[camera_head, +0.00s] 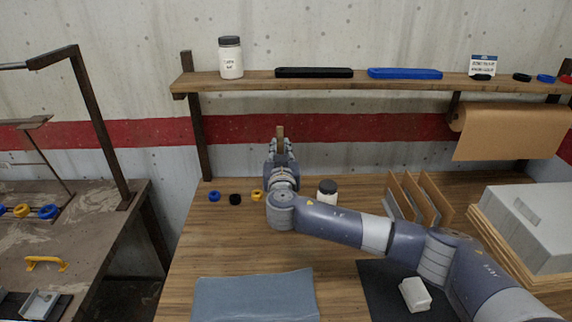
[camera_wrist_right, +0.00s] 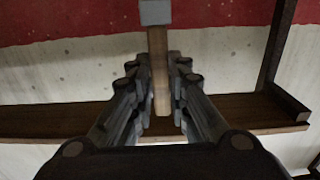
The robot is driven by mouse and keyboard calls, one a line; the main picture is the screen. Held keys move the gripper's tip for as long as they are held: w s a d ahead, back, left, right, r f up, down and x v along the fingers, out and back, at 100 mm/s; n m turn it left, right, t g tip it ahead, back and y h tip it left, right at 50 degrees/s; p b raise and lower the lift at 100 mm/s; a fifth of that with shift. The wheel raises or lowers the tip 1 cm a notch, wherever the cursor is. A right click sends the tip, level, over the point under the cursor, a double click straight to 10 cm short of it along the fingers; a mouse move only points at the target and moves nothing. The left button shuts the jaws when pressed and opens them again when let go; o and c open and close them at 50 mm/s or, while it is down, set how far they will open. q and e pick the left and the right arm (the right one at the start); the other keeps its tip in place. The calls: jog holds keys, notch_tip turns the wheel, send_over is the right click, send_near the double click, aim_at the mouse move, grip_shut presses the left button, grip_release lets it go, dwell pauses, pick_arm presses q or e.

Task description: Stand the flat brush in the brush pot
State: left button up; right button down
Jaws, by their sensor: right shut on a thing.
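My right gripper (camera_head: 281,150) is shut on the flat brush (camera_head: 280,131), held up in front of the wall at the back of the bench. In the right wrist view the brush (camera_wrist_right: 158,70) is a narrow wooden strip between the two fingers (camera_wrist_right: 158,88), with a grey block-like end at the top edge of the picture. Its grey end cannot be made out in the head view. I cannot make out the brush pot in either view; it may be hidden behind my right arm or gripper. My left gripper is not in view.
A dark-lidded jar (camera_head: 327,191) stands right of my wrist, near an upright divider rack (camera_head: 420,198). Small coloured rings (camera_head: 235,199) lie to the left. A shelf (camera_head: 350,83) spans above. A blue-grey mat (camera_head: 255,296) lies in front. The bench's left middle is clear.

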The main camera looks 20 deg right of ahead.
notch_tip(320, 180, down, 12)
jog(key=b, duration=1)
dwell(0.6)
jog(key=c, duration=1.4)
grip_release()
jog(key=shift+c, duration=0.2)
jog(key=v, duration=1.2)
